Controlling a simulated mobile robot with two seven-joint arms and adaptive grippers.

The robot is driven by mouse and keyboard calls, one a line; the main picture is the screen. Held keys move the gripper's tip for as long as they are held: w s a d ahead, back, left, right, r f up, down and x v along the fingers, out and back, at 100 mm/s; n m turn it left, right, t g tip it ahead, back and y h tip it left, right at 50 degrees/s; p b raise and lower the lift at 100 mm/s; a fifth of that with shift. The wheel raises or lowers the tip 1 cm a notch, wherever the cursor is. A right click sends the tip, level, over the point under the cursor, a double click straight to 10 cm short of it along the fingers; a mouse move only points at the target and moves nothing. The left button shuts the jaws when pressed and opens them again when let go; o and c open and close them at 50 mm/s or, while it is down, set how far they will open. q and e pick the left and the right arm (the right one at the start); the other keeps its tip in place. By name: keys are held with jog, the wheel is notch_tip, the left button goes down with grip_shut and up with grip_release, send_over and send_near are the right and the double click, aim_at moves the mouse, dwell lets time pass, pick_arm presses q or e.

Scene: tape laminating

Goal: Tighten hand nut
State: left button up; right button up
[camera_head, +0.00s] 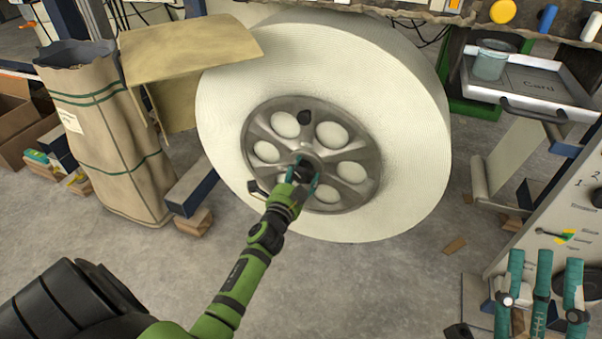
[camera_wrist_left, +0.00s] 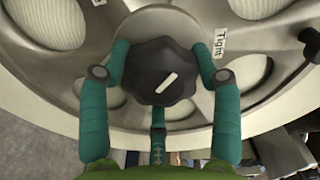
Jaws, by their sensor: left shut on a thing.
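The hand nut (camera_wrist_left: 160,72) is a black lobed knob with a white line on its face, at the hub of a big white tape roll (camera_head: 405,110). The line slants up and right, roughly toward a "Tight" label (camera_wrist_left: 219,42) on the grey spoked hub (camera_head: 262,132). My left gripper (camera_head: 303,174) reaches up from below; its teal fingers are shut around the nut, one on each side and one below. The nut is mostly hidden by my gripper in the head view. My right gripper (camera_head: 543,272) is at the lower right, fingers up, spread and empty.
A paper sack (camera_head: 110,150) and a tan sheet (camera_head: 185,48) stand left of the roll. A tray labelled "Card" (camera_head: 530,85) with a jar (camera_head: 490,64) is at upper right. A panel with numbered marks (camera_head: 560,205) stands near my right gripper.

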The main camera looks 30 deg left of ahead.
pick_arm(q)
jog(key=shift+a+f+m, duration=0.15)
jog(key=shift+a+m, duration=0.1)
jog(key=shift+m, duration=0.65)
jog(key=m, duration=0.2)
jog(key=shift+m, duration=0.4)
jog(key=m, duration=0.3)
jog(key=shift+a+m, duration=0.1)
jog(key=shift+m, duration=0.2)
jog(key=shift+r+m, duration=0.2)
jog(key=shift+m, duration=0.1)
pick_arm(e)
jog(key=shift+s+r+n+t+y, duration=0.4)
jog(key=shift+s+r+y, duration=0.35)
jog(key=shift+s, duration=0.15)
pick_arm(q)
jog(key=shift+r, duration=0.1)
jog(key=o, duration=1.1)
jog(key=shift+o, duration=0.2)
pick_arm(e)
jog(key=shift+a, duration=0.1)
